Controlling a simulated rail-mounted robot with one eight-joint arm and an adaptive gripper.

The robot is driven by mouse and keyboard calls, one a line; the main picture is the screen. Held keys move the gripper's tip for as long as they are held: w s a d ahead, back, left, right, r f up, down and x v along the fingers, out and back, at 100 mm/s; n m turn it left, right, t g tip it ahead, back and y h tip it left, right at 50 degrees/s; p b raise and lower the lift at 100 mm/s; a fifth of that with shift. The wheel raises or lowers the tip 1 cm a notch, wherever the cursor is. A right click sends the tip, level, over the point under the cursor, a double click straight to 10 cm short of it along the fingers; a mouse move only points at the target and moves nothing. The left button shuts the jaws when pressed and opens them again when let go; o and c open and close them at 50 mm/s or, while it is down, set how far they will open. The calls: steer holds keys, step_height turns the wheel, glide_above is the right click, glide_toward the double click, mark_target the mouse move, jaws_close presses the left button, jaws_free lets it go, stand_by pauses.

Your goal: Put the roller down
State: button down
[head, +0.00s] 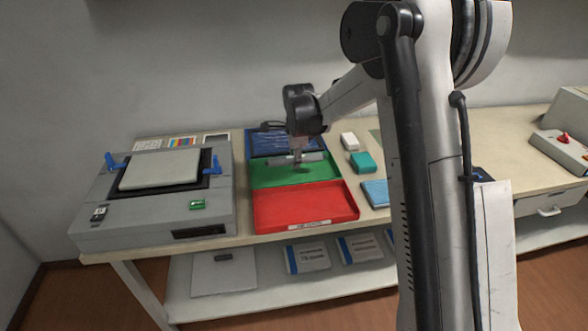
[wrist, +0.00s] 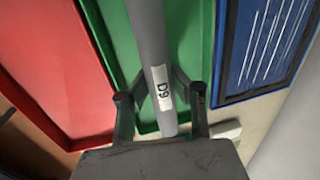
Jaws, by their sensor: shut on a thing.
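The green tray also shows beneath the roller in the wrist view (wrist: 192,40). I cannot tell whether the roller touches the tray floor. The far end of the roller is cut off in the wrist view.
A red tray (head: 300,205) sits in front of the green one, and a blue tray (head: 265,142) behind it. A grey machine (head: 150,212) stands left. A teal block (head: 362,161) and a white block (head: 349,141) lie to the right of the trays.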

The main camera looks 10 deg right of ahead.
mark_target(294, 174)
steer(key=shift+w+f, duration=0.5)
steer(key=shift+w, duration=0.25)
step_height(294, 174, down, 4)
steer(key=shift+r, duration=0.1)
steer(key=shift+s+f+b, duration=0.2)
steer(key=shift+f+b, duration=0.25)
steer(key=shift+b, duration=0.05)
steer(key=shift+f, duration=0.2)
steer(key=c, duration=1.6)
jaws_free()
steer(key=shift+w+f, duration=0.1)
steer(key=shift+w, duration=0.05)
steer(key=shift+o, duration=0.2)
